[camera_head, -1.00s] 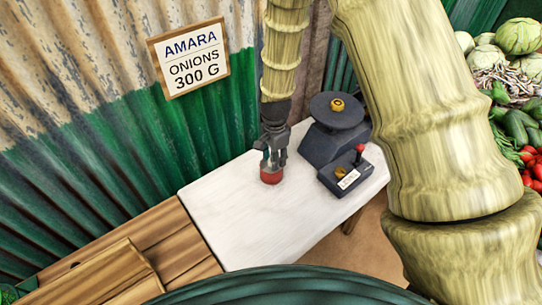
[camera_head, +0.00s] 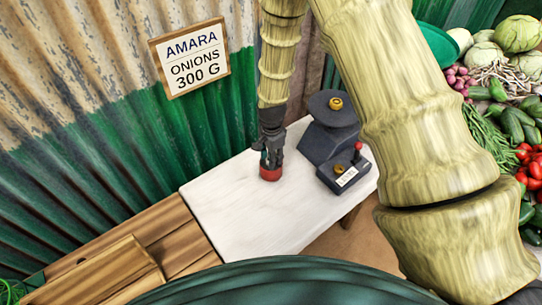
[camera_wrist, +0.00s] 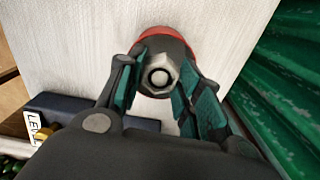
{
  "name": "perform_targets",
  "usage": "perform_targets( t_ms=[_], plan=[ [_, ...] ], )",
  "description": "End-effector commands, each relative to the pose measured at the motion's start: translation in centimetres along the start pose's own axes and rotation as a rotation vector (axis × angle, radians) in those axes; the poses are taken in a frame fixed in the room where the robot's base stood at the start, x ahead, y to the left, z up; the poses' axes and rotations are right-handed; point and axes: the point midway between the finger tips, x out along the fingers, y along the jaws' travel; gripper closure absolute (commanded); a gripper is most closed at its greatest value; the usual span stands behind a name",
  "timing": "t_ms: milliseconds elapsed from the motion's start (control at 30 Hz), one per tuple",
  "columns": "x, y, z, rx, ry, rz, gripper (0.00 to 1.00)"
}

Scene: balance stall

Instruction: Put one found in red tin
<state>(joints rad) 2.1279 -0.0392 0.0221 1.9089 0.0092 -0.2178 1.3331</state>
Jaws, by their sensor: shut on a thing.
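The red tin (camera_head: 270,175) stands upright on the white table (camera_head: 235,215). It also shows in the wrist view, as a red rim (camera_wrist: 165,32) around a dark inside. My gripper (camera_head: 271,160) points straight down at the tin's mouth. In the wrist view my gripper (camera_wrist: 160,82) is shut on a grey hexagonal nut (camera_wrist: 158,72) with a round hole. The nut appears over or within the tin's opening. I cannot tell whether it touches the tin's bottom.
A dark scale (camera_head: 328,140) stands right of the tin. One brass piece (camera_head: 336,103) is on its pan and another (camera_head: 340,170) on its front block, near a red-knobbed lever (camera_head: 358,147). A sign (camera_head: 190,58) reads "AMARA ONIONS 300 G". Vegetables (camera_head: 505,90) lie far right. The table front is clear.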

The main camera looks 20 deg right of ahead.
Motion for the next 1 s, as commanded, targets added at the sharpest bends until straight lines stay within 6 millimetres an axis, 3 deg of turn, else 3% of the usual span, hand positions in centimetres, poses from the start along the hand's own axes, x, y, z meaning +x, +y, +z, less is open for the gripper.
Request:
perform_targets(
  t_ms=[667, 700, 800, 1000],
  plan=[
    [1.6, 0.1, 0.1, -0.002, -0.001, 0.003, 0.93],
    [1.6, 0.2, 0.2, -0.002, -0.001, 0.004, 0.59],
    [1.7, 0.3, 0.2, -0.002, -0.002, 0.006, 0.43],
    [1.7, 0.3, 0.2, -0.002, -0.002, 0.006, 0.43]
  ],
)
